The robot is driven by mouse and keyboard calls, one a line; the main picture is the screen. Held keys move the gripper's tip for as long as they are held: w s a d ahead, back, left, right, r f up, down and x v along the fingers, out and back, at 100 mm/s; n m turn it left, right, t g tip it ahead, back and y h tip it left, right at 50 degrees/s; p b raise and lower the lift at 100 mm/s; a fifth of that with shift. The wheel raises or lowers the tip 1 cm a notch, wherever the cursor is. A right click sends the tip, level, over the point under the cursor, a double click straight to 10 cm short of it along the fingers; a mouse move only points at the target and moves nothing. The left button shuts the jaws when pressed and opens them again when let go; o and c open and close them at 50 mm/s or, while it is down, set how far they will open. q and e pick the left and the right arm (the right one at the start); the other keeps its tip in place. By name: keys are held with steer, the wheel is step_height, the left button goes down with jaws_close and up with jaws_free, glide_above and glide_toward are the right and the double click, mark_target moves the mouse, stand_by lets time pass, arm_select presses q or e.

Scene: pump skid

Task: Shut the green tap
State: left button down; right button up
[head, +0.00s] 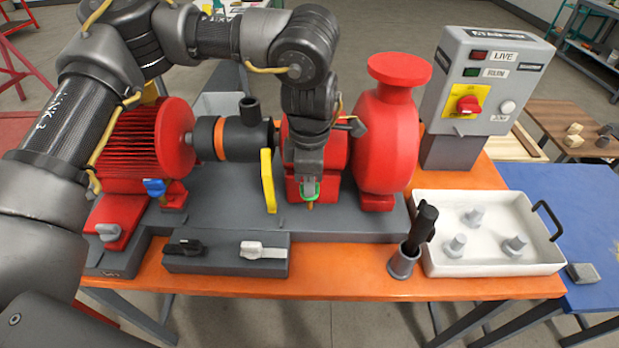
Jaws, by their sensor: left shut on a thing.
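The green tap (316,191) shows as a bit of green below my left gripper, in front of the red pump housing in the middle of the skid. My left gripper (308,187) comes down over it from above and is shut on it. The gripper and wrist hide most of the tap, so I cannot tell how its handle is turned. My right gripper is not in view.
A yellow lever (268,181) stands close left of the gripper, and the red pump (386,140) close right. A blue tap (155,187) is further left.

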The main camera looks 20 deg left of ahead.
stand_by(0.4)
arm_select(q)
steer(key=c, duration=1.4)
jaws_free()
step_height(320, 180, up, 11)
steer(key=shift+b, duration=0.4)
steer(key=shift+s+f, duration=0.1)
steer(key=shift+f, duration=0.05)
